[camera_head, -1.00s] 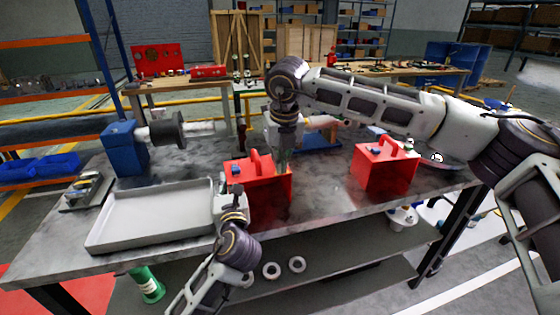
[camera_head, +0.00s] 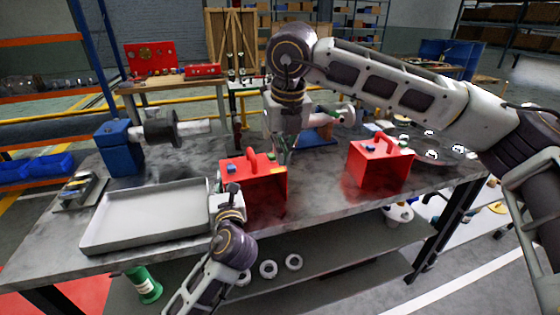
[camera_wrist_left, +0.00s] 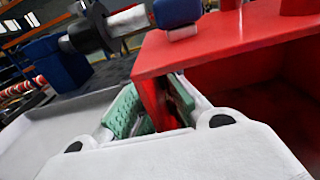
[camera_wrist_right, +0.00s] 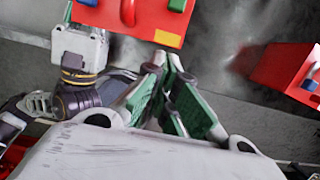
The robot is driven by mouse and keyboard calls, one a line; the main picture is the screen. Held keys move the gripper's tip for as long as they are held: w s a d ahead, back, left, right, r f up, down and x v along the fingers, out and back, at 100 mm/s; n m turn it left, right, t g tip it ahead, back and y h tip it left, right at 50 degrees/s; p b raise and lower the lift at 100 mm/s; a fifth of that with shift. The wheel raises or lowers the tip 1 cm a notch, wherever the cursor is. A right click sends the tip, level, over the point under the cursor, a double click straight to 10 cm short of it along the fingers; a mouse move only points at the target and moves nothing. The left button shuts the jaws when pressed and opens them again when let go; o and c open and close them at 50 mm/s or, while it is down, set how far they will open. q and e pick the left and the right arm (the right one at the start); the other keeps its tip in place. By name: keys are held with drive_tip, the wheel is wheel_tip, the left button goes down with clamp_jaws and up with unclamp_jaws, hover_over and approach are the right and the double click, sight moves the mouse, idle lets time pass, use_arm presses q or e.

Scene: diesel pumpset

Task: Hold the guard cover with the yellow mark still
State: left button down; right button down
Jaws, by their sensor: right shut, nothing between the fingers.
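The guard cover with the yellow mark (camera_head: 265,191) is a red box with a handle, standing on the bench; its yellow patch (camera_wrist_right: 167,38) shows on its edge in the right wrist view. My left gripper (camera_head: 229,192) is at its left side. In the left wrist view its green-padded fingers (camera_wrist_left: 155,105) straddle the cover's red wall (camera_wrist_left: 151,88) and appear closed on it; the contact is partly hidden. My right gripper (camera_head: 283,157) is just behind the cover's right rear edge. In the right wrist view its fingertips (camera_wrist_right: 172,62) are together and empty, close to the yellow-marked edge.
A second red cover (camera_head: 377,169) stands to the right. A grey tray (camera_head: 150,242) lies left of my left gripper. A blue motor block (camera_head: 123,148) with a shaft is at the back left. My right arm spans above the bench's right half. Clear bench lies between the covers.

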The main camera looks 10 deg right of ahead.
drive_tip(key=shift+v, duration=2.2)
use_arm(q)
drive_tip(key=c, duration=1.6)
unclamp_jaws()
drive_tip(key=shift+o, duration=0.2)
drive_tip(key=shift+s, duration=0.15)
drive_tip(key=shift+s+d, duration=0.35)
drive_tip(key=shift+s, duration=1.55)
drive_tip(key=shift+s+d, duration=0.4)
drive_tip(key=shift+s, duration=1.55)
drive_tip(key=shift+s+d, duration=0.35)
drive_tip(key=shift+s, duration=1.55)
drive_tip(key=shift+s+f, duration=0.1)
drive_tip(key=shift+s, duration=0.05)
use_arm(e)
drive_tip(key=shift+s+f, duration=0.1)
